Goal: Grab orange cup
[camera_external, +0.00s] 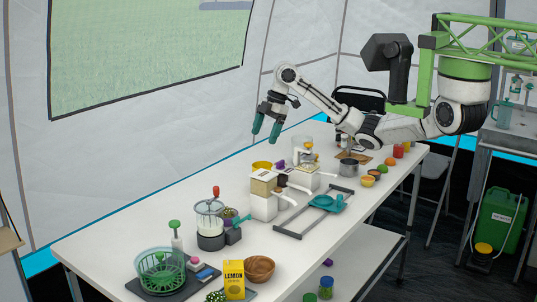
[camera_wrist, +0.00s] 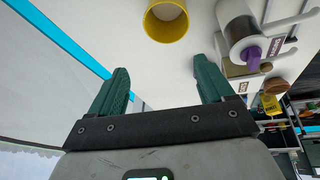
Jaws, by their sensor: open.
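I see no clearly orange cup; the nearest match is a yellow-amber cup (camera_external: 262,166). It stands on the white table near its back edge. In the wrist view, the same round, open-topped cup (camera_wrist: 166,38) is cut by the top edge, beyond the fingertips. My gripper (camera_external: 264,137) hangs above the table's back edge, fingers down, above the cup and apart from it. In the wrist view my gripper (camera_wrist: 162,68) has its two green fingers spread, with nothing between them. White appliances hide the cup's lower part in the outside view.
A white grinder-like appliance (camera_external: 263,196) stands just in front of the cup. A purple-tipped thing (camera_wrist: 252,54) and a white cylinder (camera_wrist: 238,30) lie to its right in the wrist view. The white table (camera_external: 130,235) is bare at left. The tent wall is close behind.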

